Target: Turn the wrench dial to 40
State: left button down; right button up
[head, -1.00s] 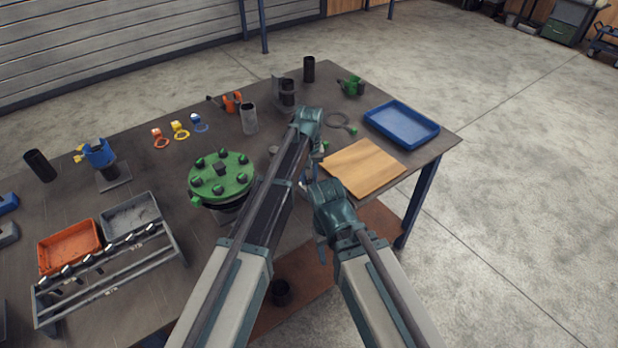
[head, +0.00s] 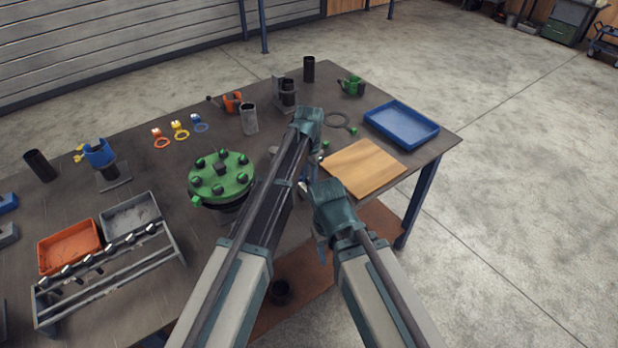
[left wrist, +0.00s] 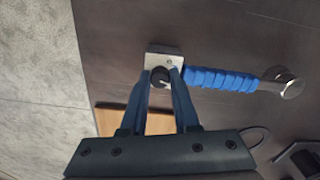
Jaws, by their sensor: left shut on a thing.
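The wrench shows in the left wrist view, with a blue ribbed handle (left wrist: 222,79) and a round metal head (left wrist: 290,86) at its right end. At its left end is a pale metal block with a round black dial (left wrist: 160,77). My left gripper (left wrist: 163,80) is shut on the dial, one finger on each side. The dial's reading cannot be made out. In the head view my arms hide the wrench and most of my left gripper. My right arm's wrist (head: 335,205) is close by on the right; its fingers are hidden or too unclear to judge.
A green flanged piece with bolts (head: 220,180) stands left of my arms. A wooden board (head: 362,167) and a blue tray (head: 401,124) lie to the right. A rack (head: 108,275) and an orange bin (head: 68,248) are at the left. Several pipes and clamps stand behind.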

pick_arm(q)
jog(key=shift+m, duration=0.3)
dwell(0.4)
jog(key=c, duration=0.6)
grip_release()
jog(key=shift+c, duration=0.2)
